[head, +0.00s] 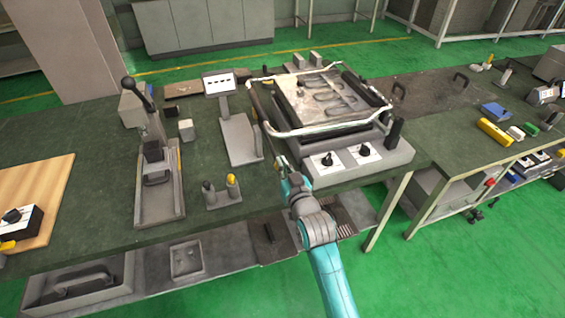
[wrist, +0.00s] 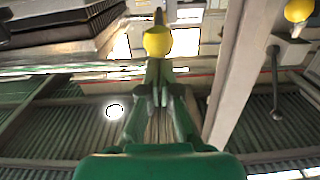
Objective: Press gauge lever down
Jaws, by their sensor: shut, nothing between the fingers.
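A grey upright fixture (head: 158,185) stands on the left part of the green bench. Its tilted lever (head: 143,97) rises at the top with a dark grip, and looks like the gauge lever; I see no label to confirm it. My gripper (head: 268,130) is well to the right of this lever, beside the left side of the heating unit. In the wrist view my gripper (wrist: 157,82) has its green fingers together, with nothing held. A yellow round knob (wrist: 157,42) shows just beyond the fingertips; I cannot tell whether they touch it.
The heating unit (head: 345,172) with white rails and two dials is close to my arm. A small display (head: 219,84) on a stand, and two short posts, one yellow-topped (head: 233,187), lie between the lever and my arm. A wooden board (head: 40,190) is far left.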

